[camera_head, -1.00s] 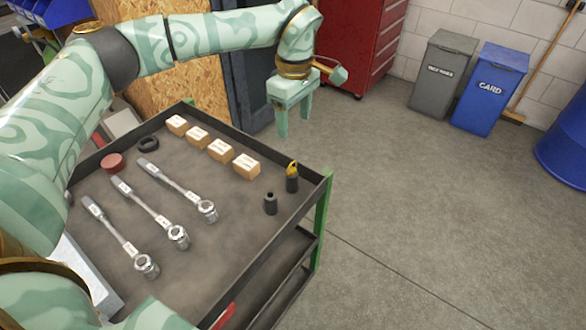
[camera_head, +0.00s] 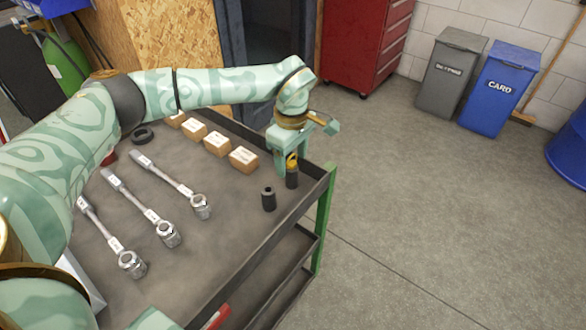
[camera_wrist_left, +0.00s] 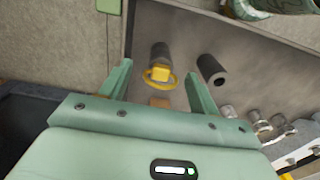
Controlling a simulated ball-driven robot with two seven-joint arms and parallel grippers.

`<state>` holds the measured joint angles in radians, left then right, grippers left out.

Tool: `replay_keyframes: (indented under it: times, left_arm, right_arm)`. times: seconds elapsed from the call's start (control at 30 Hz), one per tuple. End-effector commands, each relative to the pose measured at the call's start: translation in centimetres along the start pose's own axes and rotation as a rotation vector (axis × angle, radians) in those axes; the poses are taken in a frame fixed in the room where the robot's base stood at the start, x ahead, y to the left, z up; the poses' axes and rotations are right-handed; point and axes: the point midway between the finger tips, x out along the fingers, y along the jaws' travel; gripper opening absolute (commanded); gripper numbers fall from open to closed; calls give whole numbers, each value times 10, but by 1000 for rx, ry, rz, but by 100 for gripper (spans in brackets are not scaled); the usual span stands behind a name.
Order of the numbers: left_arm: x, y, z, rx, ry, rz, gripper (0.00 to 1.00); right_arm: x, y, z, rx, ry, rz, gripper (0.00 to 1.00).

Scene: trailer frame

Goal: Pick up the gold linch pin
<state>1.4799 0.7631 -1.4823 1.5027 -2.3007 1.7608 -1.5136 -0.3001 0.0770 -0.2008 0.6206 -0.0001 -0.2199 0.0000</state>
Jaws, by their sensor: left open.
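The gold linch pin (camera_head: 292,161) stands on top of a dark cylinder (camera_head: 292,179) near the right corner of the cart's top. In the left wrist view the gold linch pin (camera_wrist_left: 160,75) shows its ring and head between my fingers. My left gripper (camera_head: 289,168) is open, with its fingers pointing down around the pin's area. In the left wrist view my left gripper (camera_wrist_left: 158,85) has one finger on each side of the pin, with gaps showing. My right gripper is not in view.
A second dark cylinder (camera_head: 268,198) stands close by. Several small wooden blocks (camera_head: 243,159) line the back edge. Three ratchet wrenches (camera_head: 168,233) lie on the cart top (camera_head: 205,265), which has a raised rim.

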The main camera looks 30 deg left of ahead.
Motion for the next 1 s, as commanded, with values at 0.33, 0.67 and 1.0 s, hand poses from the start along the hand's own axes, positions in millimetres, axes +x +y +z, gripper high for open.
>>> replay_keyframes:
  times: [0.33, 0.67, 1.0]
  left_arm:
    - [-2, 0, 0, 0, 0, 1, 18]
    - [-19, 0, 0, -1, 2, 4, 18]
    - [-91, 0, 0, -1, 1, 5, 18]
  right_arm:
    - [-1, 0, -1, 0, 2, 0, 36]
    - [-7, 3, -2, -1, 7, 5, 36]
    - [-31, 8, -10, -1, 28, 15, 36]
